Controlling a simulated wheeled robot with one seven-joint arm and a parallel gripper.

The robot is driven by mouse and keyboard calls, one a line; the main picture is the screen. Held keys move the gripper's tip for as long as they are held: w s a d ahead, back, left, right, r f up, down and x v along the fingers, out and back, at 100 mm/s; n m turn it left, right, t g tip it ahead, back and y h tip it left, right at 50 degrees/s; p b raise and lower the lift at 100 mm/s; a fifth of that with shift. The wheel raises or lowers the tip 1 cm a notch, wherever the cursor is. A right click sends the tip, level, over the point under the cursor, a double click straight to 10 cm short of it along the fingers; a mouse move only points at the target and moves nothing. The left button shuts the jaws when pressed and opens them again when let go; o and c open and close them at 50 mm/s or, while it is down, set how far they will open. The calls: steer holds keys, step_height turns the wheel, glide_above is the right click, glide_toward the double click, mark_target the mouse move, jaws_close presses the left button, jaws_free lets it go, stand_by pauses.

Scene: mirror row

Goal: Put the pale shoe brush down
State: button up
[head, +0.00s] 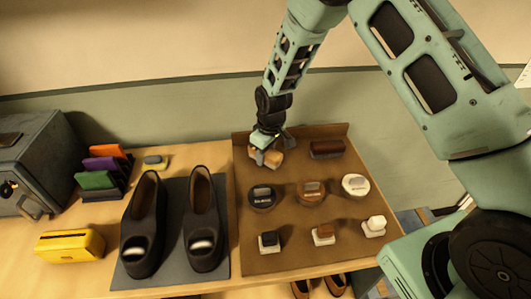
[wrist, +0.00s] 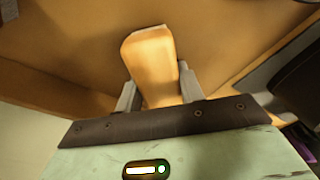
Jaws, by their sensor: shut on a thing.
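My gripper (head: 267,157) is shut on the pale shoe brush (head: 270,155) at the back left of the brown board (head: 259,225). In the wrist view the pale brush (wrist: 153,65) sits between the two grey fingers of my gripper (wrist: 154,92). The brush lies at or just above the board; I cannot tell whether it touches. Its lower side is hidden.
A dark brown brush (head: 327,149) lies to the right on the board. Round tins (head: 263,197) and small blocks (head: 323,234) stand in rows in front. Black shoes (head: 203,219) stand on a grey mat (head: 176,209) to the left, near a yellow case (head: 69,246).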

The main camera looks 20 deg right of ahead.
mark_target(269, 152)
steer(key=o, duration=1)
steer(key=shift+o, duration=0.2)
steer(key=r, duration=0.3)
steer(key=r+b, duration=0.1)
steer(key=r, duration=0.3)
steer(key=s+r+b, duration=0.1)
steer(key=r, duration=0.3)
steer(key=shift+d+r, duration=0.15)
steer(key=shift+d, duration=0.25)
steer(key=s+a+r, duration=0.4)
steer(key=s, duration=0.4)
steer(key=s+a+r, duration=0.4)
steer(key=s, duration=0.4)
steer(key=s+r+n+g, duration=0.1)
steer(key=s, duration=1.6)
steer(key=shift+d, duration=0.45)
steer(key=shift+r, duration=0.15)
